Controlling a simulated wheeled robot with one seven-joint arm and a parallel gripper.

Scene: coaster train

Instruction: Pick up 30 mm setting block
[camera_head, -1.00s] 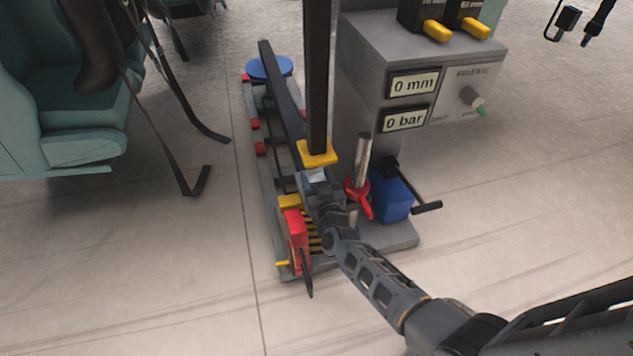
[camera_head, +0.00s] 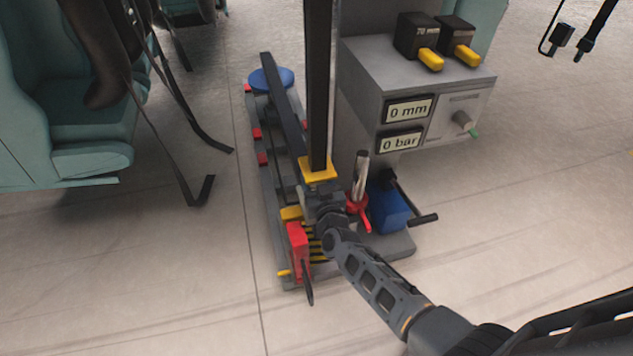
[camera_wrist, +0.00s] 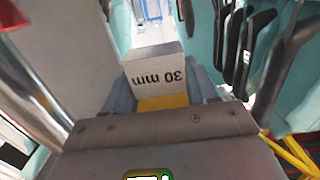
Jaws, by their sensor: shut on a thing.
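The 30 mm setting block (camera_wrist: 158,72) shows in the wrist view as a pale grey block with "30 mm" printed upside down on its face. A yellow part (camera_wrist: 163,102) sits at its near end. My gripper (camera_wrist: 162,88) is shut on the block, with one grey finger on each side. In the head view my gripper (camera_head: 322,200) is just below the yellow foot (camera_head: 318,170) of a tall black post. The block is mostly hidden there by the gripper, and I cannot tell whether it touches anything below.
A grey console (camera_head: 425,90) reads 0 mm and 0 bar, with two dark yellow-handled blocks (camera_head: 418,38) on top. A red part (camera_head: 297,240), a red-collared lever (camera_head: 358,190) and a blue box (camera_head: 388,208) crowd the gripper. Teal seats (camera_head: 80,120) stand left; floor at right is clear.

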